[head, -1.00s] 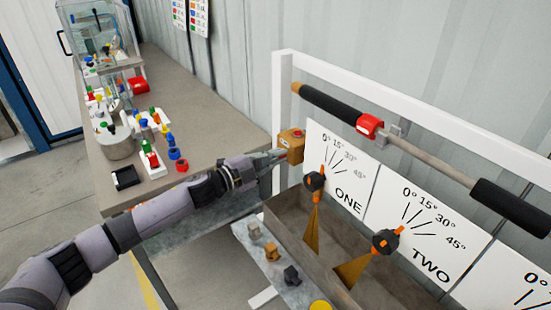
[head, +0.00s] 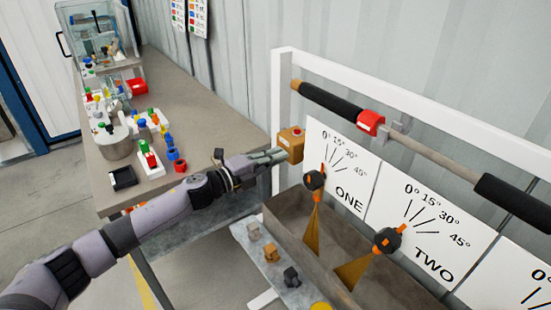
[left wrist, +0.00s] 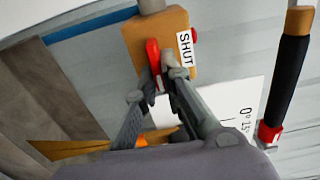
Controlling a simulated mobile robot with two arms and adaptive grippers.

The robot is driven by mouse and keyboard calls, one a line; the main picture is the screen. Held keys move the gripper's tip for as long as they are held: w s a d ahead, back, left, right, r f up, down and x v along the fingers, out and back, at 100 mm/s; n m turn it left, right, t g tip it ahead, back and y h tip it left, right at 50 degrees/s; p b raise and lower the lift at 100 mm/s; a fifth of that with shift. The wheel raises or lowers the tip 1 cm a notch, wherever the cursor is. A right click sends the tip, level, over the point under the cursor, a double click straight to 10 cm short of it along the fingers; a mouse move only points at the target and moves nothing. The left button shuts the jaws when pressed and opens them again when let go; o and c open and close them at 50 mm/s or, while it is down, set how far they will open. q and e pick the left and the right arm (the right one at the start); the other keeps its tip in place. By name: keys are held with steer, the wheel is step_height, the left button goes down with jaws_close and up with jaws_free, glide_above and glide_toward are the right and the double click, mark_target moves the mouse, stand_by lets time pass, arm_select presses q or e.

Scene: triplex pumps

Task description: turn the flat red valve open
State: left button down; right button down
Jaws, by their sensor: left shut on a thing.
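The flat red valve (left wrist: 152,60) is a flat red handle on the face of a tan box in the left wrist view. The tan box (left wrist: 172,20) has a white label (left wrist: 185,48) reading "SHUT". My left gripper (left wrist: 160,82) is shut on the red handle, with its fingers on either side of it. In the head view the tan box (head: 291,138) is on the white frame, and my left gripper (head: 280,154) reaches it from the left. The red handle is hidden there by the fingers. My right gripper is not in view.
A horizontal bar with black grips (head: 330,103) and a red clamp (head: 370,122) runs along the white frame (head: 440,125). Angle charts, orange pointers and a metal trough (head: 280,222) lie below. A cluttered workbench (head: 190,110) stands to the left.

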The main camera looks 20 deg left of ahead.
arm_select(q)
steer(key=shift+f, duration=0.1)
steer(key=c, duration=1.7)
jaws_free()
steer(key=shift+v, duration=6.05)
